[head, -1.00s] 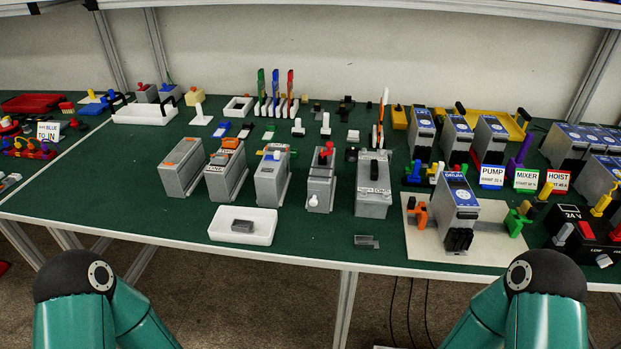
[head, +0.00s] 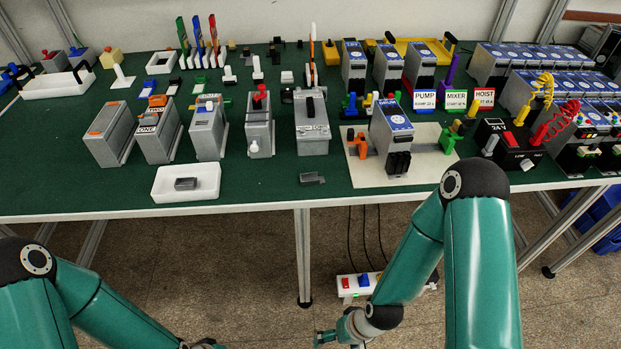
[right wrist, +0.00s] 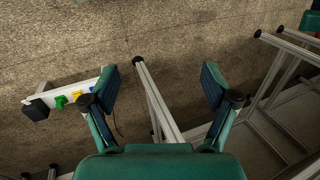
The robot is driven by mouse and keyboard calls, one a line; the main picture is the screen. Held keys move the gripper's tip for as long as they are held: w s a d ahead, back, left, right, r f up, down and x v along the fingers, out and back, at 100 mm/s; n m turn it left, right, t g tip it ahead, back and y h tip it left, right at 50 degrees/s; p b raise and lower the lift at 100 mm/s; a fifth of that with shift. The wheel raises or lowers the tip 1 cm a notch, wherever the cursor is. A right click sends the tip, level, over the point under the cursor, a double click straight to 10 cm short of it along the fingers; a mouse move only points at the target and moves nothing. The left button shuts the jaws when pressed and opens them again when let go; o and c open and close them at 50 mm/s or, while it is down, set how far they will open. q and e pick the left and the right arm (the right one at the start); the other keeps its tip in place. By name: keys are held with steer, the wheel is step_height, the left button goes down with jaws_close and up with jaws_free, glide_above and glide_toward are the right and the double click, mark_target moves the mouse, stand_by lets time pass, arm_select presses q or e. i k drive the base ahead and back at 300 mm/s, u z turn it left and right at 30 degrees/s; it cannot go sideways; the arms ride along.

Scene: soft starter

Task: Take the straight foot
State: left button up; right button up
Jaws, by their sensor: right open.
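A small dark grey piece (head: 186,184) lies in a white tray (head: 160,196) at the table's front edge. Another small grey metal piece (head: 312,178) lies bare on the green mat to its right. I cannot tell from shape which of these is the straight foot. My right gripper (head: 326,339) is low in front of the table, below its edge and well away from both pieces. In the right wrist view the gripper (right wrist: 160,84) is open and empty, with floor beyond it. My left arm ends at the bottom edge, and its gripper is barely seen.
Grey device housings (head: 110,136) stand in a row behind the tray. A drive unit (head: 391,133) stands on a pale board (head: 365,172). A black 24 V box (head: 507,143) is further right. A white power strip (head: 357,285) and table legs (head: 303,256) are near my right arm.

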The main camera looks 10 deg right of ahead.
mark_target(312, 179)
steer(key=z, duration=1.4)
steer(key=i, duration=0.1)
steer(key=u, duration=2.8)
steer(key=k, duration=1.15)
steer(key=z, duration=0.6)
steer(key=i, duration=1.35)
steer(key=z, duration=0.1)
